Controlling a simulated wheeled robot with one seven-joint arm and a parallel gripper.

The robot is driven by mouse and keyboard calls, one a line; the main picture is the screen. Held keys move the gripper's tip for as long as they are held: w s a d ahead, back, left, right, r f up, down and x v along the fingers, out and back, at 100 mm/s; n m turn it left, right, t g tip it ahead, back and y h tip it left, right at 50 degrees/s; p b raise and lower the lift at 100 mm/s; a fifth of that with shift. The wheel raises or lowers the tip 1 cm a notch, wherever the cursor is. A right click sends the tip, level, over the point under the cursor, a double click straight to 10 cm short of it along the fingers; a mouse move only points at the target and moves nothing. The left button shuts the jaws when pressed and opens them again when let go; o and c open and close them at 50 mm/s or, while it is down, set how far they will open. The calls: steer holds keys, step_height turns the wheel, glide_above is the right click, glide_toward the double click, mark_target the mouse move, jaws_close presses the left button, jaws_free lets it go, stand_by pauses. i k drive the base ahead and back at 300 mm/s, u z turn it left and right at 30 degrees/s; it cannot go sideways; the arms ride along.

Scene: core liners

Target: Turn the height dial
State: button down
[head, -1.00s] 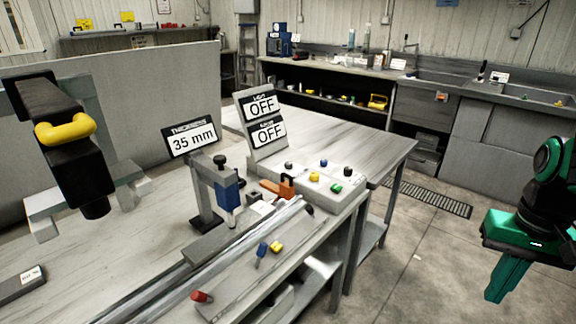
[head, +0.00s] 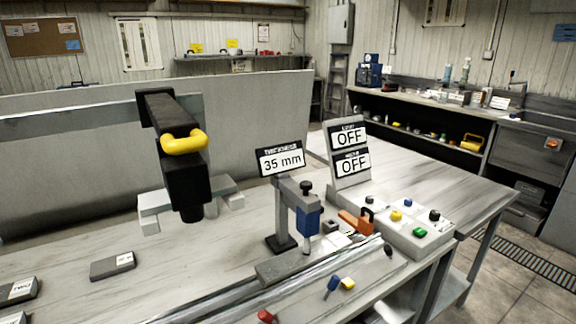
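No label reading height is legible, so I cannot tell for certain which control is the height dial. A thickness stand (head: 280,225) with a blue body (head: 307,220) stands mid-bench, with a black knob (head: 305,187) on top. Its display (head: 281,161) reads 35 mm. To its right is a control box (head: 400,228) with black, yellow, blue and green controls and a black knob (head: 388,249) near its front left edge. Two signs (head: 350,150) behind it both read OFF.
Dark labelled blocks (head: 112,265) lie at left. Floor is open at right.

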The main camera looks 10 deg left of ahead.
mark_target(370, 199)
steer(key=u, duration=0.1)
steer(key=k, duration=0.35)
steer(key=z, duration=0.35)
steer(key=i, duration=0.7)
steer(key=u, duration=0.6)
steer(key=i, duration=0.55)
steer(key=u, duration=0.35)
